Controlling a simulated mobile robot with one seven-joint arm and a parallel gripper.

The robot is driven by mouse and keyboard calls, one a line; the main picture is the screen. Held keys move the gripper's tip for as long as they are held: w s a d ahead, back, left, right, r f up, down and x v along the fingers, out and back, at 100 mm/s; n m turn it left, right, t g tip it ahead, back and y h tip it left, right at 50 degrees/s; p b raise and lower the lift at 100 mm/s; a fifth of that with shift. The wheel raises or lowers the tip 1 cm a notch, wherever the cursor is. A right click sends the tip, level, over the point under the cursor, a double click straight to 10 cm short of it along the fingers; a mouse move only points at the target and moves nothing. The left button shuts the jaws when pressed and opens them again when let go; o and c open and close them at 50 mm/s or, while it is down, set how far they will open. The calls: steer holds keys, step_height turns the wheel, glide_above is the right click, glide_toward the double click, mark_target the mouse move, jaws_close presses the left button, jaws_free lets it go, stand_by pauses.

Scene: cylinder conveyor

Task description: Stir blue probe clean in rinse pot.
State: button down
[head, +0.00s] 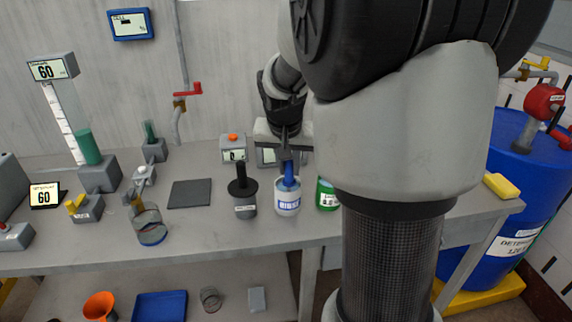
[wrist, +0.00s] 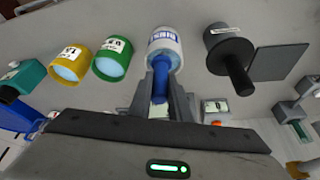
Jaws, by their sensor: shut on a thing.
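My gripper (head: 288,160) is shut on the blue probe (head: 289,177), holding it upright by its handle. In the wrist view the blue probe (wrist: 160,82) sits between the two fingers. Its lower end goes into the mouth of a white pot with a blue label (head: 288,205), which looks like the rinse pot; it also shows in the wrist view (wrist: 165,42). The probe's tip is hidden inside the pot.
A green pot (wrist: 112,62) and a yellow pot (wrist: 78,62) stand beside the white pot. A dark pot with a black handle (head: 243,200) stands left of it, near a dark pad (head: 190,194). A glass beaker (head: 150,228) stands further left.

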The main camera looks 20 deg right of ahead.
steer(key=shift+w+d, duration=0.45)
steer(key=shift+d, duration=0.25)
steer(key=shift+w+a, duration=0.15)
steer(key=shift+a, duration=0.5)
steer(key=shift+r, duration=0.1)
steer(key=shift+r+p, duration=4)
steer(key=shift+r, duration=1.3)
